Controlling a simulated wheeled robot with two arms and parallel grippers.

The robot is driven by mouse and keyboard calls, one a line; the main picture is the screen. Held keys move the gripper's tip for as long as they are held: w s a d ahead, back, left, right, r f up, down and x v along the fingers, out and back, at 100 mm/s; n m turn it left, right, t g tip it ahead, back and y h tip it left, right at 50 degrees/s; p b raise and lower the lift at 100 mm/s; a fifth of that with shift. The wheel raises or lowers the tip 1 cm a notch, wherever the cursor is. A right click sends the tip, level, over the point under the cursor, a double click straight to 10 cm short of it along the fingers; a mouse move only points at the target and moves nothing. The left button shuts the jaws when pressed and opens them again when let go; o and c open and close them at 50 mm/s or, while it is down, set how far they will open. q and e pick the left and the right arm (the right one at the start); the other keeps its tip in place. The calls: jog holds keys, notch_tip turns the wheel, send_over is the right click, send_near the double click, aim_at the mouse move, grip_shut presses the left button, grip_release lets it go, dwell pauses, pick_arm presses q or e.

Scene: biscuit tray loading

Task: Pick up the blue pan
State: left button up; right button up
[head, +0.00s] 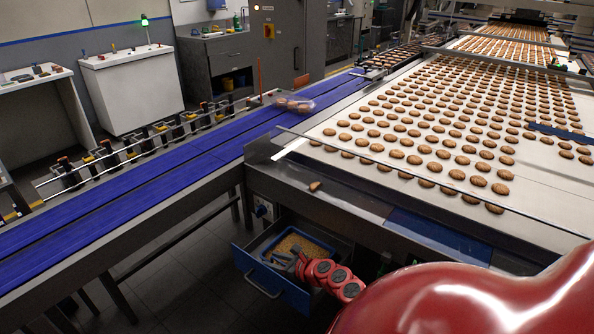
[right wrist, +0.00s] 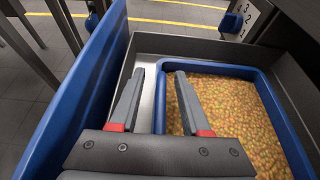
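The blue pan (head: 316,239) sits in an open drawer under the conveyor, filled with tan crumbs. In the right wrist view the pan (right wrist: 274,98) fills the right side. My right gripper (head: 287,261) is at the pan's near-left side. In the right wrist view the gripper (right wrist: 159,76) is open and empty. Its left finger is over the bare drawer strip and its right finger over the crumbs, with the pan's left wall between them. I cannot tell how deep the fingers reach. My left gripper is not in view.
The drawer's blue front (head: 271,286) stands close to the gripper, on the left in the right wrist view. A wide conveyor (head: 540,205) with many biscuits is above and behind. A blue belt (head: 130,201) runs at left, with open floor below.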

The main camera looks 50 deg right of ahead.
grip_shut()
dwell(1.3)
